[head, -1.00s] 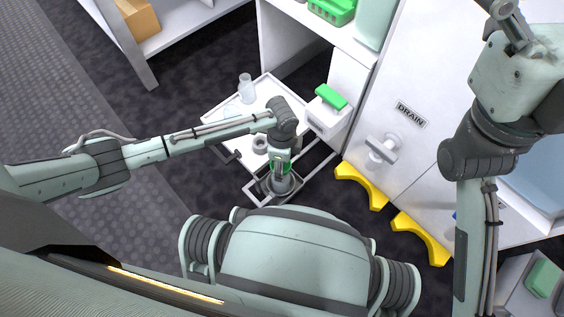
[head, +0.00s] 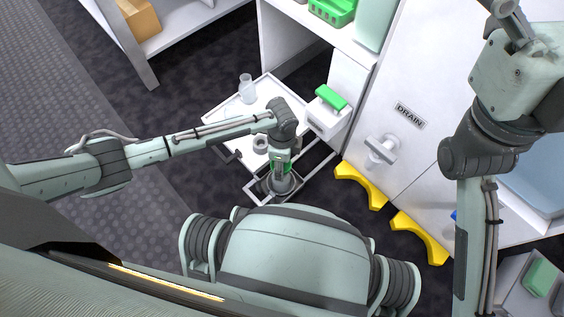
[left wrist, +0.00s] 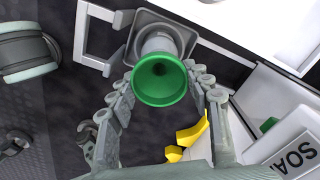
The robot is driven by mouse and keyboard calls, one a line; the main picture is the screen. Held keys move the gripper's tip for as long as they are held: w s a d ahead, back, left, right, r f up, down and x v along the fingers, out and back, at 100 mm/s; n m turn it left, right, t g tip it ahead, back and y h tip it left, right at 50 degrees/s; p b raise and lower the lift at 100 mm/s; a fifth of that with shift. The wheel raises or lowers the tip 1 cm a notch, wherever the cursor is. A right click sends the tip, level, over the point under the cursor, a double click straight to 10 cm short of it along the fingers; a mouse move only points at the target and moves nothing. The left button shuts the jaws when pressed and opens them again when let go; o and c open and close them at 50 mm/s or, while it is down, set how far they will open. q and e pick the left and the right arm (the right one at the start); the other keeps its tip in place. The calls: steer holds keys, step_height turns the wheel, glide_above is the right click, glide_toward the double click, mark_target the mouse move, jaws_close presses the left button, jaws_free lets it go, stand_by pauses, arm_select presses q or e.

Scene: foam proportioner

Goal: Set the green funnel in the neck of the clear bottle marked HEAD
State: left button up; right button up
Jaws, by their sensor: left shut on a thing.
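My left gripper (head: 281,164) points down over the front end of the white cart. It is shut on the green funnel (left wrist: 160,80), whose wide mouth faces the camera in the left wrist view. The funnel lies between the two rows of finger links. Beyond the funnel is a pale cylindrical vessel (left wrist: 163,42) in a grey square holder; the funnel overlaps it, and I cannot tell whether its stem is inside. No HEAD marking is readable. A clear bottle (head: 246,88) stands on the cart tray. My right gripper (head: 510,22) is partly cut off at the top right.
The white cart tray (head: 215,122) also holds a grey ring (head: 260,145). To the right stand a white box with a green top (head: 331,96) and a white cabinet marked DRAIN (head: 410,114). Yellow brackets (head: 361,186) lie along its foot. Dark floor is open on the left.

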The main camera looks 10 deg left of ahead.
arm_select(q)
steer(key=shift+f+b, duration=0.35)
steer(key=shift+f, duration=0.3)
steer(key=o, duration=0.6)
steer(key=shift+o, duration=0.2)
